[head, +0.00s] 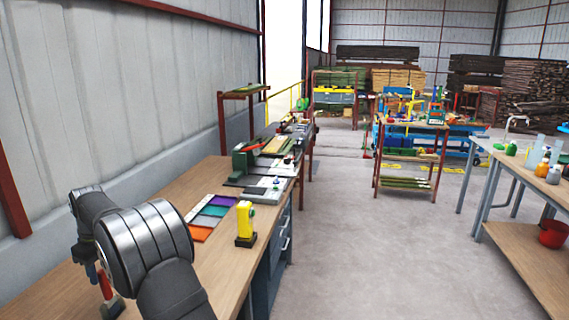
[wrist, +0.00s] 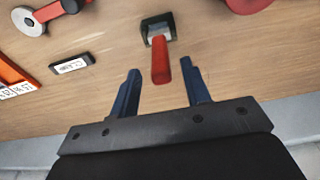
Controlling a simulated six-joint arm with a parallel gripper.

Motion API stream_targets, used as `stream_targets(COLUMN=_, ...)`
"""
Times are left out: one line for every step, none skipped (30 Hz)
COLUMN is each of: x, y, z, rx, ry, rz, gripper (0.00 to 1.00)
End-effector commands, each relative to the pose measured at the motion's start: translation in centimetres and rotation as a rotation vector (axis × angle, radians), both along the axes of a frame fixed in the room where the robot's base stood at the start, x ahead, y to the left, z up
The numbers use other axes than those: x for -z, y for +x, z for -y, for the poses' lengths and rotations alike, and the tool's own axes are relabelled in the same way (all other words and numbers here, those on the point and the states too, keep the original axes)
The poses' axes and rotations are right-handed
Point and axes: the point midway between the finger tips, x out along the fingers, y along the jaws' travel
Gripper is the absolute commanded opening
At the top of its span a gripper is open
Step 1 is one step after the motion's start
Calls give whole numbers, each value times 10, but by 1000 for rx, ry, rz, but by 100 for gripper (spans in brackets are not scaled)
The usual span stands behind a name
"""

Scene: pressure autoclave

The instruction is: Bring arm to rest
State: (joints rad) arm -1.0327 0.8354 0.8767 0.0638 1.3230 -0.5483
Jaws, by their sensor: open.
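My gripper (wrist: 160,68) is open over the wooden workbench (wrist: 110,105), with its two blue fingers spread apart. In the wrist view, a red handle (wrist: 160,58) on a dark square base appears between the fingertips, with a gap on either side. I cannot tell its depth relative to the fingers. In the head view, my arm bends over the bench (head: 222,262) at the lower left. My gripper (head: 92,270) hangs there near a red upright part (head: 106,288), mostly hidden by my arm.
A yellow device (head: 245,222) stands near the bench's right edge, beside coloured panels (head: 208,212). A grey wall (head: 130,80) runs along the left. In the wrist view, a small labelled block (wrist: 72,65) and a round grey-red part (wrist: 30,20) lie nearby. The concrete floor (head: 370,250) is open.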

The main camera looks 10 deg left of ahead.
Motion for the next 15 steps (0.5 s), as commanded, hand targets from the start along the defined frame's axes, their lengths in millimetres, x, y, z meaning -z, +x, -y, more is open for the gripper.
stream_targets(x=-11, y=0, z=1, rx=0, ry=1, rz=1, gripper=43)
stream_targets(x=-17, y=0, z=2, rx=0, ry=2, rz=1, gripper=43)
stream_targets(x=-25, y=0, z=3, rx=0, ry=1, rz=1, gripper=43)
stream_targets(x=-31, y=0, z=3, rx=0, ry=2, rz=1, gripper=43)
stream_targets(x=-37, y=0, z=4, rx=0, ry=1, rz=1, gripper=43)
stream_targets(x=-45, y=0, z=5, rx=0, ry=1, rz=1, gripper=43)
stream_targets(x=-51, y=0, z=6, rx=0, ry=2, rz=1, gripper=43)
stream_targets(x=-57, y=0, z=7, rx=0, ry=1, rz=1, gripper=43)
stream_targets(x=-65, y=0, z=8, rx=0, ry=1, rz=1, gripper=43)
stream_targets(x=-71, y=0, z=8, rx=0, ry=1, rz=1, gripper=43)
stream_targets(x=-76, y=0, z=9, rx=0, ry=1, rz=1, gripper=43)
stream_targets(x=-68, y=0, z=9, rx=0, ry=-6, rz=-4, gripper=43)
stream_targets(x=-60, y=-1, z=8, rx=0, ry=-7, rz=-4, gripper=43)
stream_targets(x=-54, y=-1, z=8, rx=0, ry=-7, rz=-4, gripper=43)
stream_targets(x=-46, y=-1, z=7, rx=0, ry=-6, rz=-4, gripper=43)
